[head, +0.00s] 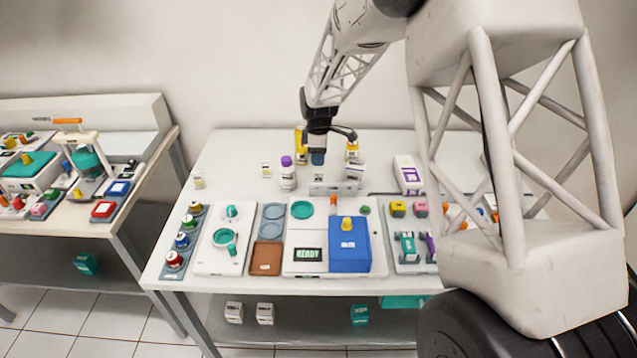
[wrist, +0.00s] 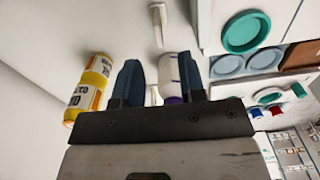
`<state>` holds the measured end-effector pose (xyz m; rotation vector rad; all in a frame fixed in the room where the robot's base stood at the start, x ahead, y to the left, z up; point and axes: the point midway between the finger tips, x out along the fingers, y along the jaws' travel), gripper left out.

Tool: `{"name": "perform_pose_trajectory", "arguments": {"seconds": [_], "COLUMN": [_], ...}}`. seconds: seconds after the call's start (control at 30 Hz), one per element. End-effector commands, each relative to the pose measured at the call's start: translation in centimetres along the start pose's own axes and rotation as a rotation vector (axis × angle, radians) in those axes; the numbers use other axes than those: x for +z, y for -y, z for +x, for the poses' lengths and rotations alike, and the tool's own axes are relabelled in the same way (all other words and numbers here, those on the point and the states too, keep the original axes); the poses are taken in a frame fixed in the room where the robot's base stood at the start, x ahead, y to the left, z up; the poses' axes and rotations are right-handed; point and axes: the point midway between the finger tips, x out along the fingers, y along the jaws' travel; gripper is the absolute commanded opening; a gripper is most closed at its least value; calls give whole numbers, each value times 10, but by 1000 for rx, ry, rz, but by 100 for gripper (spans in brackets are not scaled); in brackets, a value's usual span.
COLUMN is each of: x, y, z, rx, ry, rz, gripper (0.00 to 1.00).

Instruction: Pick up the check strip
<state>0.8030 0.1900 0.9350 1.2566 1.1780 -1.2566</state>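I cannot single out the check strip for certain. A pale, low, long piece (head: 335,188) stands on the white table just below my gripper in the head view. A narrow white upright piece (wrist: 157,25) shows beyond the fingertips in the wrist view; I cannot tell if it is the same thing. My gripper (head: 317,157) hangs over the back part of the table. In the wrist view its two blue fingers (wrist: 160,65) are apart with nothing held between them. A white bottle with a purple cap (head: 288,174) shows behind the right finger in the wrist view (wrist: 168,68).
A yellow bottle (head: 300,140) stands near my gripper, also in the wrist view (wrist: 90,90). A white box (head: 408,175) lies to the right. A device with a READY display (head: 308,254) and a blue block (head: 349,245) is in front. The table's back left is mostly clear.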

Motion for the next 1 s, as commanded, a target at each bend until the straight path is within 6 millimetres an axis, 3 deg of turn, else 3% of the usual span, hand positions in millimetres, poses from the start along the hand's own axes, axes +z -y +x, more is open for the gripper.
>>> {"name": "perform_pose_trajectory", "arguments": {"seconds": [0.47, 1.0], "x": [0, 0], "y": [0, 0], "z": [24, 36], "rx": [0, -1], "ry": [0, 0], "rz": [1, 1], "gripper": [37, 37]}}
